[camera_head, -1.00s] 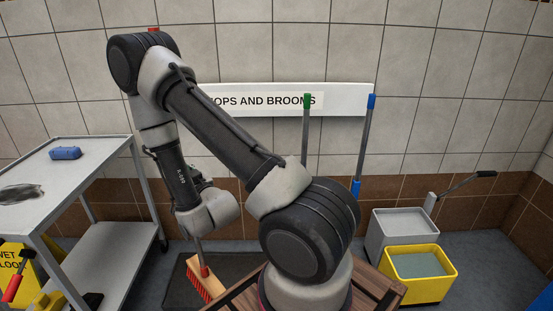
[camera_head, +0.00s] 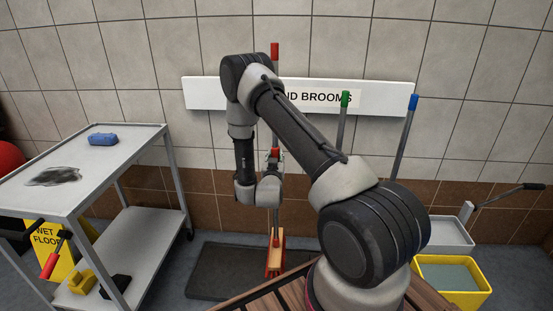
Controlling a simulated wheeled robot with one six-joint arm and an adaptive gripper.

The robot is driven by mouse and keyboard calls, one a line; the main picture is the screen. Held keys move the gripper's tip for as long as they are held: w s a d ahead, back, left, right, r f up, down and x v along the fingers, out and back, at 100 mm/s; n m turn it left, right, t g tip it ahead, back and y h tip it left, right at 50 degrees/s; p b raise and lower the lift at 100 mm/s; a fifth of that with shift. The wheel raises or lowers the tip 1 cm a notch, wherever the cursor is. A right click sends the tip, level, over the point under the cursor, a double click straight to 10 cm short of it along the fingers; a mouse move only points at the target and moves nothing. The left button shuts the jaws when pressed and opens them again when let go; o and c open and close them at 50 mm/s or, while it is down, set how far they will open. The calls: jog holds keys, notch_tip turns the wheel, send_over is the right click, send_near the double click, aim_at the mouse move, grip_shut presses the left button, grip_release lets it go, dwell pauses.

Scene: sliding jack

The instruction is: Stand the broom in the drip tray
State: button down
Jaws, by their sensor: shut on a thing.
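The broom has a red-tipped handle (camera_head: 275,52) and a wooden head (camera_head: 276,262) with red bristles. It stands about upright in front of the wall. My gripper (camera_head: 275,157) is shut on the handle at mid-height, partly hidden behind my wrist. The dark, flat drip tray (camera_head: 212,275) lies on the floor below the sign. The broom head shows over its right part; whether it touches the tray I cannot tell. My arm hides some of the area to the right.
A grey trolley (camera_head: 150,135) stands left, with a blue object (camera_head: 103,139) on top. A green-topped handle (camera_head: 344,110) and a blue-topped handle (camera_head: 408,120) stand at the wall to the right. A yellow bucket (camera_head: 455,290) is at right. Wooden slats are in front.

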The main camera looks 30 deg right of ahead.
jog(key=shift+w+d+f, duration=0.1)
jog(key=shift+d+f, duration=0.15)
jog(key=shift+f, duration=0.15)
notch_tip(320, 180, down, 13)
dwell(0.4)
jog(key=shift+f, duration=0.65)
dwell(1.1)
jog(key=c, duration=1.1)
grip_release()
jog(key=shift+o, duration=0.2)
jog(key=v, duration=1.2)
